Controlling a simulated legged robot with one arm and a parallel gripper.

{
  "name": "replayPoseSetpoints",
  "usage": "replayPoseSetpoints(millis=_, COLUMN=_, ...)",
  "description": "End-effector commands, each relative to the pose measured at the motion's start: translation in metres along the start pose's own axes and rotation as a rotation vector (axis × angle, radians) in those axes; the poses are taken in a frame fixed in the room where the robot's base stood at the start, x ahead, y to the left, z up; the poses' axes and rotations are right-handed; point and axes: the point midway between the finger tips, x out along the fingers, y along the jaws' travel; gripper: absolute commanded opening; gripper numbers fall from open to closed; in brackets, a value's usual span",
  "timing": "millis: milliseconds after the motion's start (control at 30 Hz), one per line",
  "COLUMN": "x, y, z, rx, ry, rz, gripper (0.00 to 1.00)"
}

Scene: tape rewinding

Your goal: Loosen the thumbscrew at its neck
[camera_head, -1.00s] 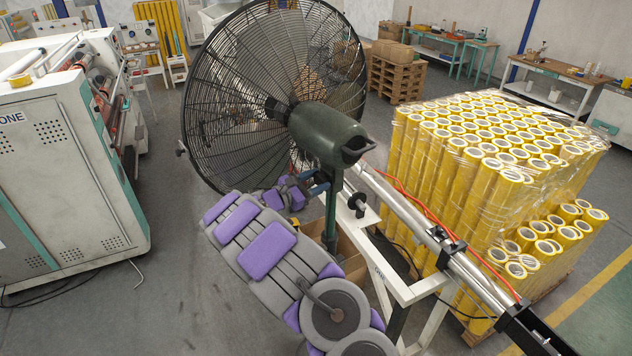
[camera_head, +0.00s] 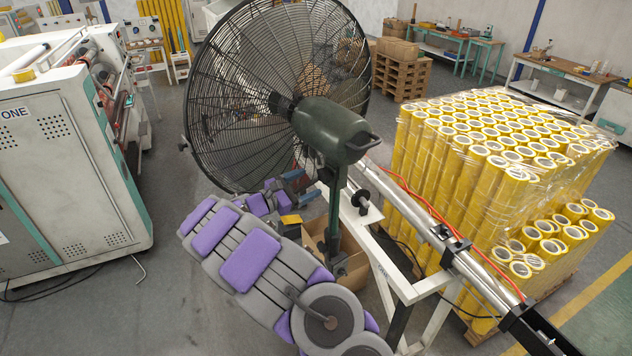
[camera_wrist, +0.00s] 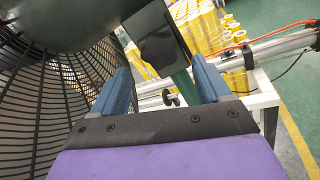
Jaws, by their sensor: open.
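The large black-caged fan (camera_head: 285,90) has a dark green motor housing (camera_head: 328,130) on a green post (camera_head: 334,210). Its neck is just under the housing; in the wrist view a dark plate (camera_wrist: 155,38) and the green post (camera_wrist: 184,84) show there. I cannot make out the thumbscrew clearly in either view. My gripper (camera_head: 298,182) is open and empty, to the left of the post and below the housing. In the wrist view its two blue fingers (camera_wrist: 162,85) stand apart, with the post beyond them, nearer the right finger.
A white stand (camera_head: 395,275) with a black spool (camera_head: 362,200) and a metal shaft (camera_head: 420,225) is right of the post. An open cardboard box (camera_head: 348,258) is at its foot. Stacked yellow rolls (camera_head: 480,150) fill the right.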

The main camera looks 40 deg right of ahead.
Motion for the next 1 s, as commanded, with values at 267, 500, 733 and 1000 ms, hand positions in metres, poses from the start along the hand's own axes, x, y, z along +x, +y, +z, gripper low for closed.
replayPoseSetpoints(millis=267, x=-0.065, y=0.001, z=-0.002, rx=0.003, ry=0.003, rz=0.005, gripper=0.77)
replayPoseSetpoints(millis=500, x=-0.103, y=0.001, z=-0.002, rx=0.003, ry=0.006, rz=0.003, gripper=0.77)
replayPoseSetpoints(millis=733, x=-0.116, y=0.001, z=-0.001, rx=0.002, ry=0.004, rz=0.0, gripper=0.77)
replayPoseSetpoints(millis=1000, x=-0.116, y=0.001, z=-0.001, rx=0.002, ry=0.003, rz=0.0, gripper=0.77)
